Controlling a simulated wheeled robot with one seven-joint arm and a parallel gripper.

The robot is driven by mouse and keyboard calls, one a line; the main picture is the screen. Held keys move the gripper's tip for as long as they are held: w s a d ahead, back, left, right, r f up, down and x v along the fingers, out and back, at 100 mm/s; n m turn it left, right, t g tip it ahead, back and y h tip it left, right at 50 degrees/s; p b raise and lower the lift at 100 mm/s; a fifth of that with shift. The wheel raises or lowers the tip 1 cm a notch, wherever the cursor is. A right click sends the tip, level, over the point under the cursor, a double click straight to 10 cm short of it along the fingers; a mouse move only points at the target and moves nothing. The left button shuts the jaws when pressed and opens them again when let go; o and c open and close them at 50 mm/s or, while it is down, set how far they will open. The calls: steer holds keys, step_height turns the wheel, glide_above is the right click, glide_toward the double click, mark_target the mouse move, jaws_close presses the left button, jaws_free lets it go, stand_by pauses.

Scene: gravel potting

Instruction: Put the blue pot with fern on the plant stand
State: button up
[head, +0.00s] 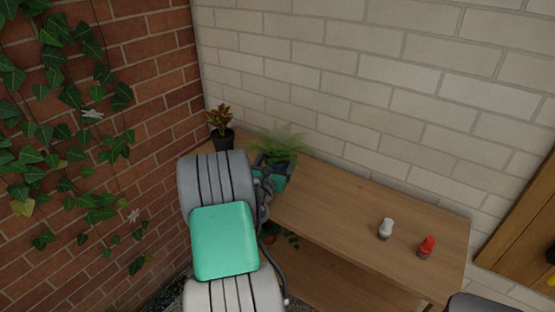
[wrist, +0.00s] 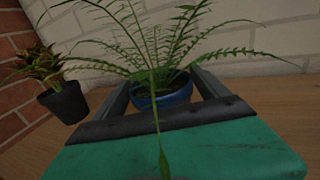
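The blue pot (wrist: 165,96) with a green fern (wrist: 160,45) stands upright on the wooden bench. In the head view the fern (head: 282,143) is near the back wall, and my arm partly hides its pot. My gripper (wrist: 160,76) is at the pot, one dark finger on each side of it. The fingers are spread wide, and I see no clear grip on the pot. Fern leaves hang over the gripper's green body in the wrist view. I cannot make out a plant stand in either view.
A small black pot with a reddish-green plant (head: 221,131) stands left of the fern, also in the wrist view (wrist: 64,101). A white-topped bottle (head: 385,229) and a red-topped bottle (head: 427,246) stand at the bench's right. The bench (head: 335,205) is clear between. Brick walls close the back and left.

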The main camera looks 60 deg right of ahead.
steer(key=shift+o, duration=1.3)
steer(key=shift+r, duration=0.1)
steer(key=a, duration=0.3)
steer(key=s+a+b, duration=0.1)
steer(key=a, duration=0.3)
steer(key=a+b, duration=0.1)
steer(key=a, duration=0.3)
steer(key=shift+s+a, duration=0.15)
steer(key=shift+s, duration=0.2)
steer(key=shift+s+a, duration=0.1)
steer(key=shift+a, duration=0.2)
